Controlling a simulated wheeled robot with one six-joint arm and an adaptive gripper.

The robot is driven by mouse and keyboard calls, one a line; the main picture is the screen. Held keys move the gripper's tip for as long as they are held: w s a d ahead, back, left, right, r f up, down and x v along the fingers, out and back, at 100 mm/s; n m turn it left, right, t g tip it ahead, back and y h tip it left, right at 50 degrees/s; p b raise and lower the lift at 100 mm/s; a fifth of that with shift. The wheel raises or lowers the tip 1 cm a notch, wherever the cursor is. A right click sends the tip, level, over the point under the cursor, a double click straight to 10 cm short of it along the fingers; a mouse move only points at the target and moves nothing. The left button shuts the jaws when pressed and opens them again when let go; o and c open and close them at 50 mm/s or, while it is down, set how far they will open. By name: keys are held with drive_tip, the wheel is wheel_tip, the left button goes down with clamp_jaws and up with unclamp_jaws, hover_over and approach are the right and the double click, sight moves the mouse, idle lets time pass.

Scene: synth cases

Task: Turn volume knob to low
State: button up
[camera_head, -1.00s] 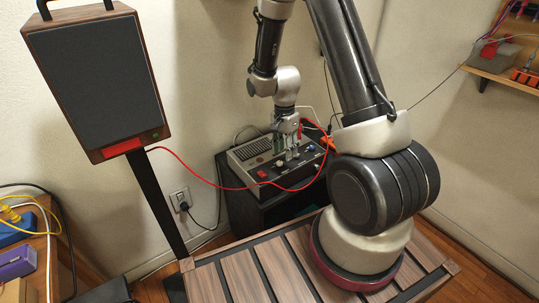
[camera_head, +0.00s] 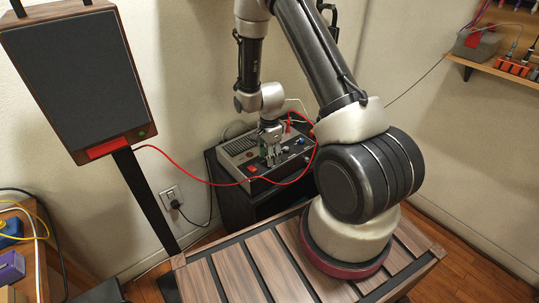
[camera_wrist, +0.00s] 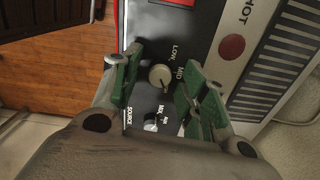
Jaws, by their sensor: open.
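A cream volume knob (camera_wrist: 160,76) sits on the black panel of an amplifier-like device (camera_head: 240,146), with the words LOW and MID printed beside it. Its pointer direction is too small to tell for sure. My gripper (camera_wrist: 160,66) is open, with one green-padded finger on each side of the knob and visible gaps between. Whether the fingertips reach down to the knob's height is unclear. In the head view my gripper (camera_head: 270,155) points down over the device's panel and hides the knob.
A smaller knob (camera_wrist: 152,125) marked SOURCE, MIX and AUX lies nearby. A round red light or button (camera_wrist: 231,47) marked HOT is on the grey face. A red switch (camera_head: 252,168) and a red cable (camera_head: 190,177) are near the gripper. A speaker (camera_head: 75,80) stands left.

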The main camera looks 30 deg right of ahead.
drive_tip(key=shift+c, duration=0.2)
clamp_jaws()
